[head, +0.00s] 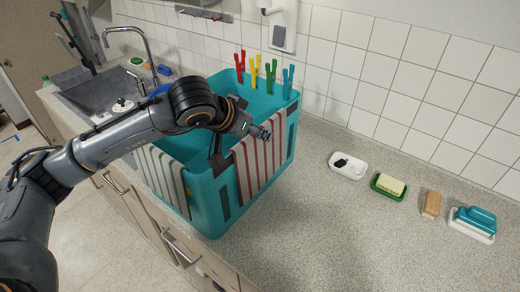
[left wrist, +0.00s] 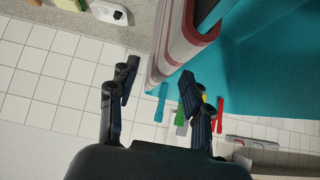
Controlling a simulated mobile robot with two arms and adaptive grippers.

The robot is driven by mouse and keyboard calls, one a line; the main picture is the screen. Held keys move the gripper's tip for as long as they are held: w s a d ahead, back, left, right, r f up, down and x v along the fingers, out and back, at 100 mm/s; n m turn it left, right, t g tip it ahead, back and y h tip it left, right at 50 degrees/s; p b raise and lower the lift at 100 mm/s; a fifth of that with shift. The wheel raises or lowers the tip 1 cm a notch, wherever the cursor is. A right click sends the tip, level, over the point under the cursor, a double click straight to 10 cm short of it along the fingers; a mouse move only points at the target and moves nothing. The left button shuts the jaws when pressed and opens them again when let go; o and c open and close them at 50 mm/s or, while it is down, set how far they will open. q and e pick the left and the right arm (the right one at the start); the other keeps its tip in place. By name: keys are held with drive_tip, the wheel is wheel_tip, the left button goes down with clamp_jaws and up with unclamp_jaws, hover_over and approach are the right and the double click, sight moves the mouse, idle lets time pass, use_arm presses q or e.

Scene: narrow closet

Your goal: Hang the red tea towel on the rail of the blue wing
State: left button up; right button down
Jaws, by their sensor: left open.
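A white tea towel with red stripes (head: 262,160) hangs folded over the rim of a teal crate (head: 212,208), on its right-hand side. My left gripper (head: 240,146) is at the top of this towel, with its fingers open. In the left wrist view the folded towel (left wrist: 180,48) reaches toward the space between the open fingers (left wrist: 160,95); I cannot tell if they touch it. A green-striped towel (head: 160,175) hangs over the crate's left front wall. No blue wing or rail can be made out. My right gripper is not in view.
Red, yellow, green and blue pegs (head: 254,72) stand on the crate's back rim against the tiled wall. A white dish (head: 348,166), a green soap dish (head: 388,187), a wooden block (head: 431,204) and a teal-handled brush (head: 474,220) line the counter. The front counter is clear. A sink (head: 100,90) is left.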

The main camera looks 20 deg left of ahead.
use_arm(q)
drive_tip(key=p+x, duration=0.1)
drive_tip(key=x, duration=0.2)
drive_tip(key=shift+w+r, duration=0.1)
drive_tip(key=shift+w, duration=0.1)
drive_tip(key=shift+c, duration=0.2)
clamp_jaws()
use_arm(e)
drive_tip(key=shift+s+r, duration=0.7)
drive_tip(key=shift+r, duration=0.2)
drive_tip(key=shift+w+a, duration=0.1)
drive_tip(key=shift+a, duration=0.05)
